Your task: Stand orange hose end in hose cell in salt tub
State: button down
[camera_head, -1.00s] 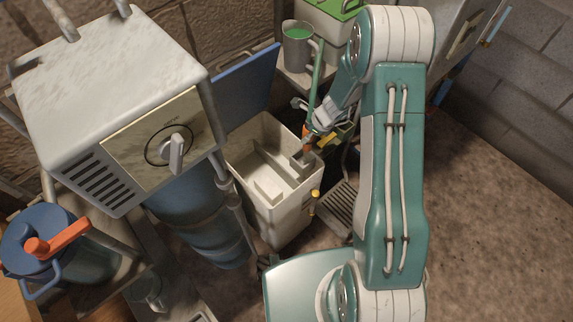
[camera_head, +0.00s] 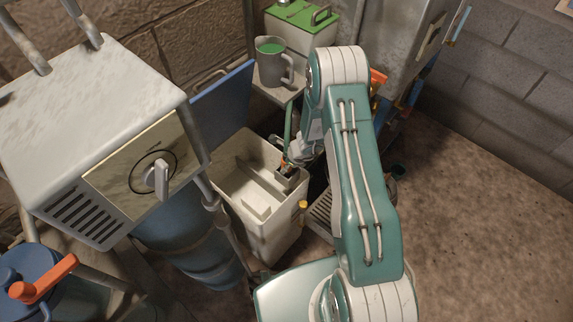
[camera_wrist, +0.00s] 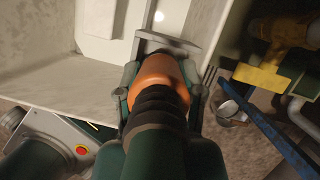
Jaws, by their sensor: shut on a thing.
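The cream salt tub (camera_head: 262,224) stands open below my arm, with walled compartments inside. The small grey hose cell (camera_head: 289,180) is at its right inner side; its rim also shows in the wrist view (camera_wrist: 170,42). My gripper (camera_head: 292,159) is shut on the orange hose end (camera_wrist: 160,72), with one finger on each side. A black ribbed sleeve (camera_wrist: 158,104) joins it to the green hose (camera_head: 289,122). In the head view the orange hose end (camera_head: 285,163) is at the cell's mouth, roughly upright. The hose end hides how far its tip is inside.
A blue panel (camera_head: 222,108) stands behind the tub. A grey jug (camera_head: 270,70) of green liquid and a green-lidded box (camera_head: 298,30) are on the shelf behind. A grey machine (camera_head: 95,130) is at left. A yellow part (camera_wrist: 262,76) lies right of the gripper.

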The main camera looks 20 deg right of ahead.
jog(key=shift+d, duration=0.15)
jog(key=shift+c, duration=1)
grip_release()
